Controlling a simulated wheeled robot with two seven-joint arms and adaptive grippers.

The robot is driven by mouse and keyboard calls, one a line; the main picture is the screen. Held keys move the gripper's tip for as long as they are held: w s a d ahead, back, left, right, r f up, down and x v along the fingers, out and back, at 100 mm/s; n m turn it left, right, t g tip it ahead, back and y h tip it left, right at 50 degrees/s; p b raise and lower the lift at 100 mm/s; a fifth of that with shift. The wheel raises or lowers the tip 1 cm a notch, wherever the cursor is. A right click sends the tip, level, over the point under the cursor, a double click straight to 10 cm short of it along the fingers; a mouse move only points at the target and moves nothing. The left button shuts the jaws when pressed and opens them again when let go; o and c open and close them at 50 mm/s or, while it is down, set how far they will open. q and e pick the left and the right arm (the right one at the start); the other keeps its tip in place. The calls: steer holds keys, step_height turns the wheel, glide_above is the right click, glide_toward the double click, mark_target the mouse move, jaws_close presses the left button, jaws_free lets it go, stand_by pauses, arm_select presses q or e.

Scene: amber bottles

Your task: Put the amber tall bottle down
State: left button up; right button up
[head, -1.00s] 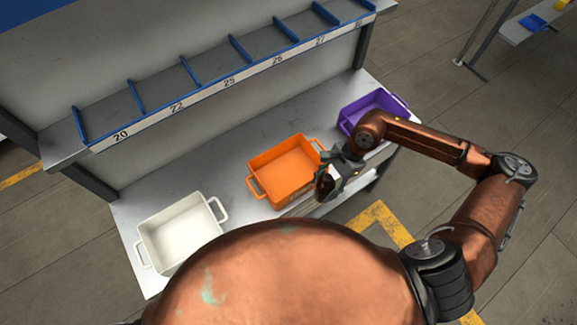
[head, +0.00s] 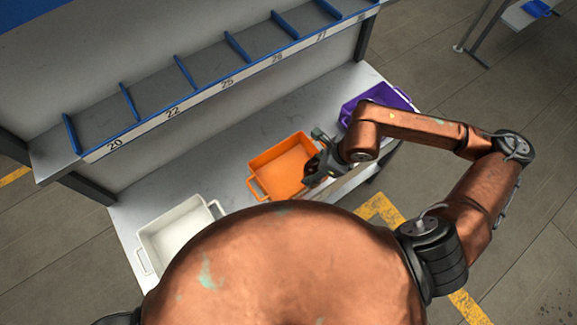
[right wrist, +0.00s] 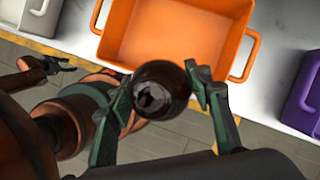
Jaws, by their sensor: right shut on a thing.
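The amber tall bottle (right wrist: 162,90) is seen end-on in the right wrist view, as a dark brown round shape between the fingers. My right gripper (right wrist: 160,94) is shut on it. In the head view my right gripper (head: 317,168) is over the right front side of the orange bin (head: 262,165). There the bottle is mostly hidden by the gripper. In the wrist view the bottle overlaps the bin's near edge; I cannot tell its height above it. A dark gripper-like shape, likely my left gripper (right wrist: 45,70), shows small at the left of the wrist view.
The orange bin stands on a grey shelf (head: 225,180) between a white bin (head: 150,228) and a purple bin (head: 350,112). A divided upper shelf with number labels (head: 172,112) runs behind them. Bare shelf shows between the bins.

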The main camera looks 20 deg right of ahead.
steer(key=w+a+f, duration=0.1)
steer(key=w+f, duration=0.1)
steer(key=f, duration=0.1)
steer(key=w+a+f+p, duration=0.1)
steer(key=w+a+f, duration=0.1)
steer(key=w+f, duration=0.1)
steer(key=w+a+f, duration=0.2)
steer(key=w+f, duration=0.1)
steer(key=f, duration=0.1)
steer(key=shift+a+f+p, duration=0.15)
steer(key=shift+f+p, duration=0.1)
steer(key=shift+p, duration=0.1)
steer(key=shift+f, duration=0.25)
arm_select(q)
steer(key=shift+w+r, duration=0.6)
steer(key=shift+r, duration=0.35)
steer(key=shift+f, duration=0.1)
arm_select(e)
steer(key=shift+f, duration=0.1)
steer(key=o, duration=1.3)
